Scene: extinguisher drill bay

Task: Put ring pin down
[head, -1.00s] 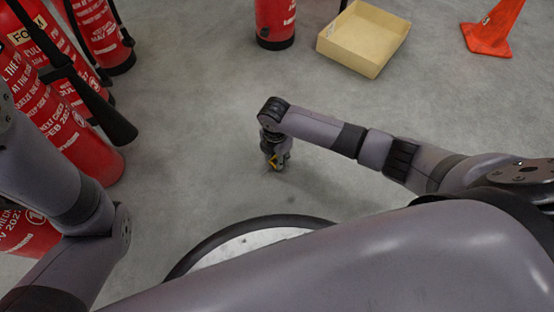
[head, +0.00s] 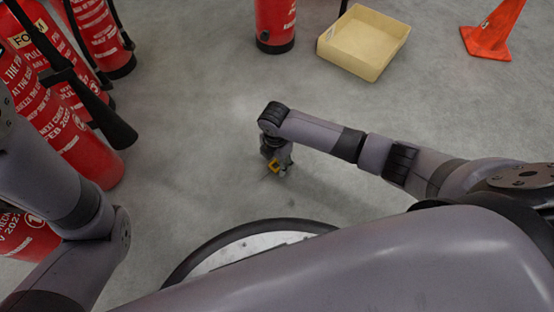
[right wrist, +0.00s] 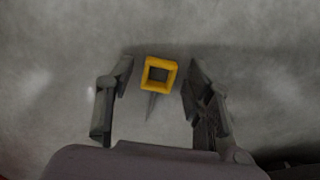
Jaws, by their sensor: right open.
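The ring pin has a yellow square ring (right wrist: 160,75) and a thin grey pin (right wrist: 151,106). In the right wrist view it lies between the two spread fingers of my right gripper (right wrist: 158,66), with a gap on each side. In the head view the yellow ring (head: 273,168) shows at the tip of my right gripper (head: 277,170), low over the grey floor. My right gripper is open. I cannot tell for sure whether the ring pin rests on the floor. My left arm shows at the left, but its gripper is out of view.
Several red extinguishers (head: 82,125) stand at the left, one with a black horn (head: 112,128). Another extinguisher (head: 275,22) stands at the back. A cream tray (head: 340,58) and an orange cone (head: 490,35) are at the back right. The floor around my right gripper is clear.

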